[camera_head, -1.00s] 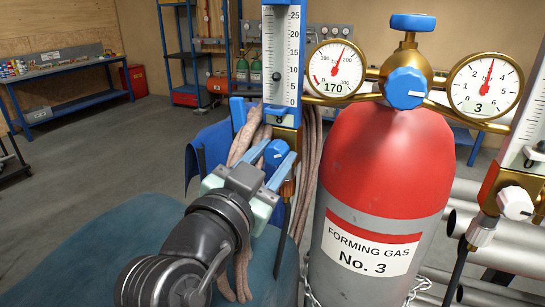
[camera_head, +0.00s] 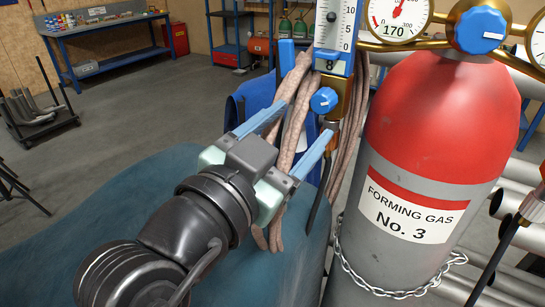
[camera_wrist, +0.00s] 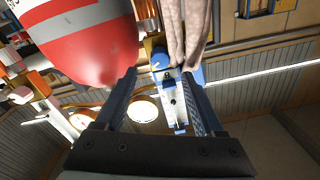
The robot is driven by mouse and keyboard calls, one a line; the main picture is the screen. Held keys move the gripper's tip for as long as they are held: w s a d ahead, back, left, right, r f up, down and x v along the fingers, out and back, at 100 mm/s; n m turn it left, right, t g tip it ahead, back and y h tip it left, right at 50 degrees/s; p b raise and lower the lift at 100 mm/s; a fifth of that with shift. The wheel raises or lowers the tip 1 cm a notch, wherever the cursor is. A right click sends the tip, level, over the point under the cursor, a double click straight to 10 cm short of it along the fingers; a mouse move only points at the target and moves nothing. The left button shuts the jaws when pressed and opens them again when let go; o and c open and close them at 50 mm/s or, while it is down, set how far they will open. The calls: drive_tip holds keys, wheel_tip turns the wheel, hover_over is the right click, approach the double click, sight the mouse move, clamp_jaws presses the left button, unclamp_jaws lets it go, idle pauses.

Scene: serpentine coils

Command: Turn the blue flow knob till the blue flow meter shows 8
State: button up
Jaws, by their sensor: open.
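The blue flow knob (camera_head: 323,100), with a white mark, sits on a brass valve below the blue-framed flow meter (camera_head: 335,32). The meter's top is cut off; a dark float shows in its tube, too small to read exactly. A figure 8 is on its blue lower block. My gripper (camera_head: 306,120) is open, its light-blue fingers spread and empty, below and left of the knob in the head view. In the wrist view the knob (camera_wrist: 160,58) appears beyond and between the open fingertips (camera_wrist: 158,76), apart from them.
A red and grey forming gas cylinder (camera_head: 430,140) with a chain stands close right of the knob. Pinkish-brown hoses (camera_head: 293,110) hang right beside the knob and fingers. Another blue knob (camera_head: 479,30) is on the cylinder's regulator. Dial gauges flank it.

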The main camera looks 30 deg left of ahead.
drive_tip(key=shift+s+f+p, duration=0.1)
drive_tip(key=shift+s+p, duration=2.05)
drive_tip(key=shift+s, duration=0.8)
drive_tip(key=w+d+r+n+t, duration=0.1)
drive_tip(key=w+d+r+t, duration=0.15)
drive_tip(key=r, duration=0.35)
drive_tip(key=w+d+r+n+t, duration=0.1)
drive_tip(key=w+d+r, duration=0.1)
drive_tip(key=d+r, duration=0.3)
drive_tip(key=s+d+r+n+t, duration=0.1)
drive_tip(key=s+d+r+t, duration=0.1)
drive_tip(key=d+r, duration=0.2)
drive_tip(key=s+d+r+n+t, duration=0.1)
drive_tip(key=s+d+r+t, duration=0.1)
drive_tip(key=r, duration=0.8)
drive_tip(key=d+t, duration=0.1)
drive_tip(key=d, duration=0.1)
drive_tip(key=shift+d, duration=0.4)
drive_tip(key=shift+t, duration=0.25)
